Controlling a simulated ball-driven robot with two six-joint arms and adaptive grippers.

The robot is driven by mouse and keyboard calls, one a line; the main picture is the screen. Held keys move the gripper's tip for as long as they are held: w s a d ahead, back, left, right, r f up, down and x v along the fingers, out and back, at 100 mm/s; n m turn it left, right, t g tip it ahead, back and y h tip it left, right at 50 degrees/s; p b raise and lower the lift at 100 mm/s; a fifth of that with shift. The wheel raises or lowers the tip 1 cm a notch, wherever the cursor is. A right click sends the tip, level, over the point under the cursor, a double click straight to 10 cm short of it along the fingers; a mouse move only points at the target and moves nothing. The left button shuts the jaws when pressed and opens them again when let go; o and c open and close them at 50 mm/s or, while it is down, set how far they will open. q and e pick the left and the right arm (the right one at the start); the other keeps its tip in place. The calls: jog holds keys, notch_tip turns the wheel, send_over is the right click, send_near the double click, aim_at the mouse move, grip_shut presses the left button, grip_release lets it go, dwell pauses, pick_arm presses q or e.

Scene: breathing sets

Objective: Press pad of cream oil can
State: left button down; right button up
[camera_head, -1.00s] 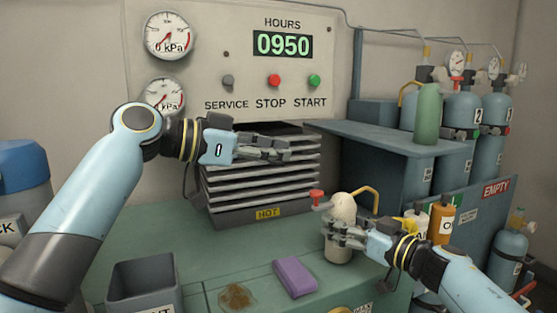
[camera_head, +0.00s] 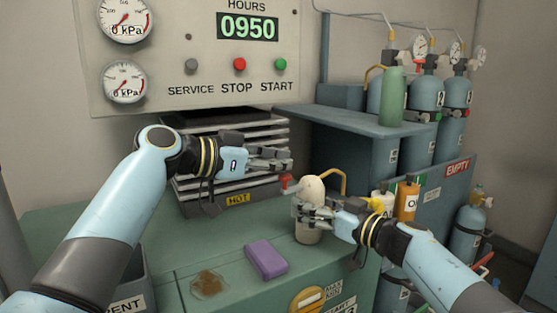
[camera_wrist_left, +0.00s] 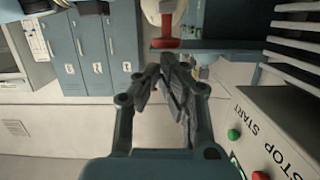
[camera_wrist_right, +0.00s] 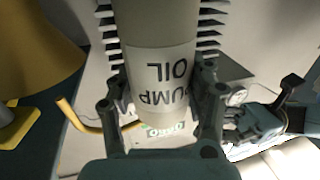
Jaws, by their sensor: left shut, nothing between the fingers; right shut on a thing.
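The cream oil can (camera_head: 313,188) stands upright on the green bench, with a red pad (camera_head: 288,182) on its left and a brass spout to its right. My right gripper (camera_head: 303,213) is shut around its body; the right wrist view shows the can (camera_wrist_right: 160,65), labelled "PUMP OIL", between the fingers. My left gripper (camera_head: 287,160) is shut and empty, just above the red pad in the head view. In the left wrist view the pad (camera_wrist_left: 166,42) lies just beyond the closed fingertips (camera_wrist_left: 178,65); I cannot tell whether they touch.
A hot plate stack (camera_head: 245,150) stands behind my left gripper. An orange bottle (camera_head: 407,200) stands to the right. A green cylinder (camera_head: 391,97) stands on the shelf behind.

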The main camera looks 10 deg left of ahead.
jog(key=shift+r, duration=0.1)
pick_arm(q)
notch_tip(320, 180, down, 3)
jog(key=shift+r, duration=0.2)
pick_arm(e)
jog(key=shift+r, duration=0.15)
jog(key=shift+w, duration=0.1)
pick_arm(q)
jog(key=s+a+r, duration=0.6)
jog(key=a, duration=0.1)
jog(key=shift+a+r, duration=0.4)
jog(key=shift+w+f, duration=0.1)
jog(key=shift+f, duration=0.05)
pick_arm(e)
jog(key=shift+f, duration=0.55)
dwell(1.5)
